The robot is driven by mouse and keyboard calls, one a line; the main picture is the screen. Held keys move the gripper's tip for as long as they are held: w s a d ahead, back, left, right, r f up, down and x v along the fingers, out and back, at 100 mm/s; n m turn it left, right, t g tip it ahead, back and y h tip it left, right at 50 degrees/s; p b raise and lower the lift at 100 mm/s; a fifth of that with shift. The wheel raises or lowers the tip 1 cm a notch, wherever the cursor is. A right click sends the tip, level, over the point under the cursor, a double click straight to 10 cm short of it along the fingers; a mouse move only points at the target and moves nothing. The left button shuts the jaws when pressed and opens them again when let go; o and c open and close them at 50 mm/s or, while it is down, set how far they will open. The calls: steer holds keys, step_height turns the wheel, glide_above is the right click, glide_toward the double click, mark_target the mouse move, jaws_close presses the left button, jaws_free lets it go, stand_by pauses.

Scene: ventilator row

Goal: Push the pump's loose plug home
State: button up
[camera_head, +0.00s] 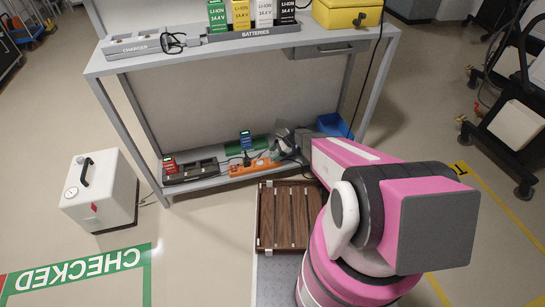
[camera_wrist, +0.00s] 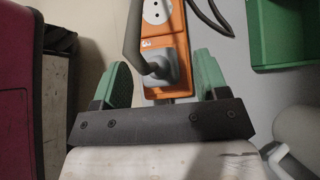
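An orange power strip (camera_head: 252,170) lies on the lower shelf. In the wrist view the strip (camera_wrist: 151,43) runs up the picture, with a white round socket in its upper part. A grey plug (camera_wrist: 160,73) with a dark grey cable is at the strip, beside a label that looks like "3". How deep it sits cannot be told. My gripper (camera_wrist: 161,62) is open, with one green finger on each side of the plug and gaps between. In the head view my gripper is small and partly hidden near the strip's right end. Which machine is the pump is unclear.
The upper shelf (camera_head: 240,48) overhangs the lower one. A dark charger with a red battery (camera_head: 169,164) stands left of the strip, a blue bin (camera_head: 334,125) to the right. A wooden slatted tray (camera_head: 260,215) is in front. A white unit (camera_head: 100,192) stands on the floor, left.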

steer(key=v, duration=1.1)
steer(key=s+d+r+n+t+h, duration=0.1)
steer(key=s+d+r+n+h, duration=0.2)
steer(key=s+r+n, duration=0.2)
steer(key=s+d+r+n+t+h, duration=0.1)
steer(key=s+d+r+n+h, duration=0.2)
steer(key=s+r, duration=0.6)
steer(key=s+d+r+n+h, duration=0.3)
steer(key=s+r+n, duration=0.3)
steer(key=r, duration=0.7)
steer(key=shift+s+d+r+n+t, duration=0.4)
steer(key=shift+s+d, duration=0.2)
